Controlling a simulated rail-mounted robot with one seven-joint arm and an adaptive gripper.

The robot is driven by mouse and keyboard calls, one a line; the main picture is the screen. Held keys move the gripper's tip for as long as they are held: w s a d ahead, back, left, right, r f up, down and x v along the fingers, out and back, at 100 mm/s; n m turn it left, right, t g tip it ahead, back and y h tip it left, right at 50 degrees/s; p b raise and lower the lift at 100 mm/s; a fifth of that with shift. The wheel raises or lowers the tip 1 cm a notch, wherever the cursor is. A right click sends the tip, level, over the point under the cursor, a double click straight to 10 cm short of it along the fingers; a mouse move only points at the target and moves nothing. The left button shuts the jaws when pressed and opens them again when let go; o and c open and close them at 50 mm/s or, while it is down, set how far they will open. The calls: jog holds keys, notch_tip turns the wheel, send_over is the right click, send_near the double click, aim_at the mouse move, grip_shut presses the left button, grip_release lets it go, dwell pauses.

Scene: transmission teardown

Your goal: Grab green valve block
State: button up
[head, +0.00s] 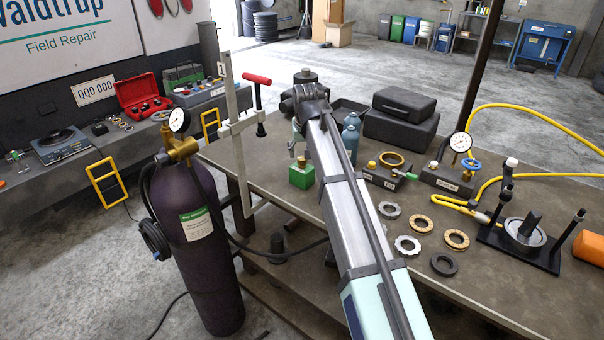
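The green valve block (301,177) sits upright on the workbench (262,150), near its left end. It is a small green cube with a brass fitting on top. My arm reaches over the bench from the bottom of the picture and bends just above and behind the block. My gripper is mostly hidden behind my own arm; a small pale part (296,147) shows just above the block. I cannot make out its fingers, or whether they touch the block.
A dark gas cylinder (205,255) with a gauge stands before the bench. A red T-handle tool (258,80) rises left of my arm. Right are two valve blocks (385,177) (447,180), several rings (421,224), a black fixture (520,240), a yellow hose (530,178) and black cases (402,118).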

aim_at(302, 158)
jog(key=shift+p+x, duration=0.95)
jog(key=shift+x, duration=1.8)
jog(key=shift+w+a+r, duration=0.1)
jog(key=shift+r, duration=0.05)
grip_shut()
